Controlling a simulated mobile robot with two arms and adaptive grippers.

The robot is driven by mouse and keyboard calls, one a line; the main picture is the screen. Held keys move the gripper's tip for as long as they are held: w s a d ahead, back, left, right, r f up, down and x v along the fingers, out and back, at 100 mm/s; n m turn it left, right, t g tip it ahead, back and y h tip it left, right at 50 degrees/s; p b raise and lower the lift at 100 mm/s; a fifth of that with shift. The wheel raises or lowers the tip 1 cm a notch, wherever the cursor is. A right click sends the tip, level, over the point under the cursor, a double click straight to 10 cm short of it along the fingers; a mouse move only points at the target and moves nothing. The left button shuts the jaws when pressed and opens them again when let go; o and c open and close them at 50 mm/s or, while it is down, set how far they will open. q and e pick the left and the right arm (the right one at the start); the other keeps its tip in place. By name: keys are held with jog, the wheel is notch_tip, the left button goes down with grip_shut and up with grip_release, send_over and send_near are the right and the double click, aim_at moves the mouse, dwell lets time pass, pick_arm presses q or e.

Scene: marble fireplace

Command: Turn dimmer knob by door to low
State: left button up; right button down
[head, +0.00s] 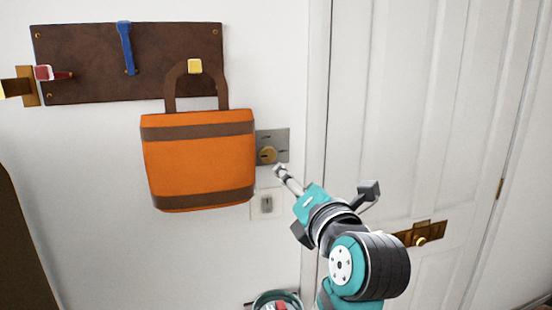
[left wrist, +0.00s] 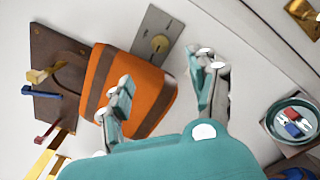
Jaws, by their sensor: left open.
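The dimmer knob (head: 267,155) is a round brass knob on a grey metal plate (head: 279,136) on the wall left of the white door (head: 425,120). An orange bag covers the plate's left part in the head view. Small marks on the plate are too small to read, and I cannot tell the knob's setting. In the left wrist view the knob (left wrist: 159,43) is whole, ahead of the fingers. My left gripper (head: 324,180) is open and empty, right of and below the knob, apart from it; its spread fingers show in the left wrist view (left wrist: 166,69). My right gripper is not seen.
The orange bag (head: 198,165) hangs close beside the knob from a brown rack (head: 90,60) with coloured hooks. A white switch plate (head: 266,204) is below the knob. A round container (head: 277,300) stands low down. The door has a brass handle (head: 420,240).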

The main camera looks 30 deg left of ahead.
pick_arm(q)
jog(key=p, duration=0.2)
send_near(269, 155)
jog(key=p+x, duration=0.1)
jog(key=x, duration=0.6)
jog(key=shift+w+a, duration=0.15)
jog(key=shift+w, duration=0.05)
jog(key=shift+w+a, duration=0.35)
jog(key=shift+a, duration=0.1)
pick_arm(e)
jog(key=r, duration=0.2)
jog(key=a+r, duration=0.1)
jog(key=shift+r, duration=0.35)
